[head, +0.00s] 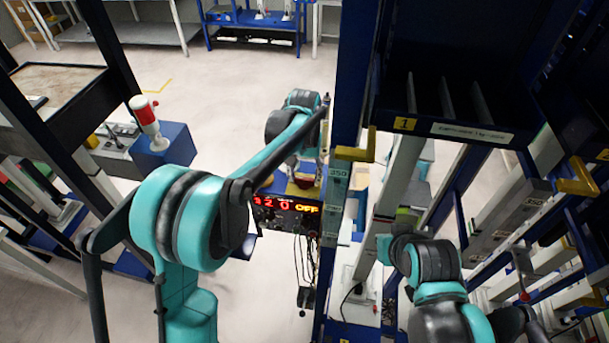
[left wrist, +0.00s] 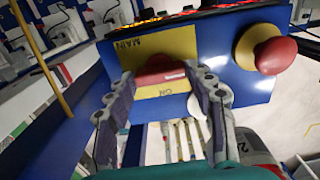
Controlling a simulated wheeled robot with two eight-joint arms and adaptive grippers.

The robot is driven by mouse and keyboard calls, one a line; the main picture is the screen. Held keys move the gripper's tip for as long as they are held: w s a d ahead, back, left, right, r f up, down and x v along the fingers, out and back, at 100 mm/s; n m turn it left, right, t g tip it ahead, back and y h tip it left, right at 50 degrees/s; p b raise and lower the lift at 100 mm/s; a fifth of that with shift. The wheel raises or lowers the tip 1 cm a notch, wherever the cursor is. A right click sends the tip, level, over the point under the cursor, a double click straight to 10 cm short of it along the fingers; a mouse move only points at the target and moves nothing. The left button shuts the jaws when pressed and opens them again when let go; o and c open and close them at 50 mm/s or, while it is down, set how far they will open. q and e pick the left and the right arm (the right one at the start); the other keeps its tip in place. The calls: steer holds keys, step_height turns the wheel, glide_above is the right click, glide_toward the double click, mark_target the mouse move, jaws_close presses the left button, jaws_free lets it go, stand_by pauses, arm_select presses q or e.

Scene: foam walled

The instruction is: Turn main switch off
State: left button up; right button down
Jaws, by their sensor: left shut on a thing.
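The main switch (left wrist: 160,76) is a red handle on a yellow plate (left wrist: 180,46) lettered MAIN and ON, upside down in the left wrist view. The plate sits on a blue panel (left wrist: 252,92). My left gripper (left wrist: 162,80) has one finger on each side of the red handle and is shut on it. In the head view, the control box with a red lit display (head: 285,206) stands beyond my left arm, which hides part of it. The switch does not show there. My right arm is at the lower right, and its gripper cannot be made out.
A red mushroom button (left wrist: 274,55) on a yellow base sits beside the switch. Dark cables (head: 304,260) hang below the box. A blue rack post (head: 345,100) and a shelf with bins (head: 450,115) stand close on the right. Open floor (head: 240,85) lies behind.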

mark_target(304, 178)
stand_by(0.3)
arm_select(q)
steer(key=o, duration=1.2)
steer(key=shift+c, duration=0.2)
step_height(304, 178, up, 12)
steer(key=s+a+f+n+t+b, duration=0.1)
steer(key=s+a+f+t+b, duration=0.2)
steer(key=s+a+f+b, duration=0.7)
steer(key=s+a+f+t+b, duration=0.1)
steer(key=s+a+f+b, duration=0.1)
steer(key=s+f+b, duration=0.1)
steer(key=s+a+f+t+b, duration=0.1)
steer(key=s+a+f+b, duration=0.2)
steer(key=s+f, duration=0.3)
steer(key=s+a+f+n+t+b, duration=0.1)
steer(key=s+a+f+t+b, duration=0.1)
steer(key=s+f+b, duration=0.3)
step_height(304, 178, down, 3)
steer(key=shift+a+f, duration=0.15)
steer(key=shift+a, duration=0.3)
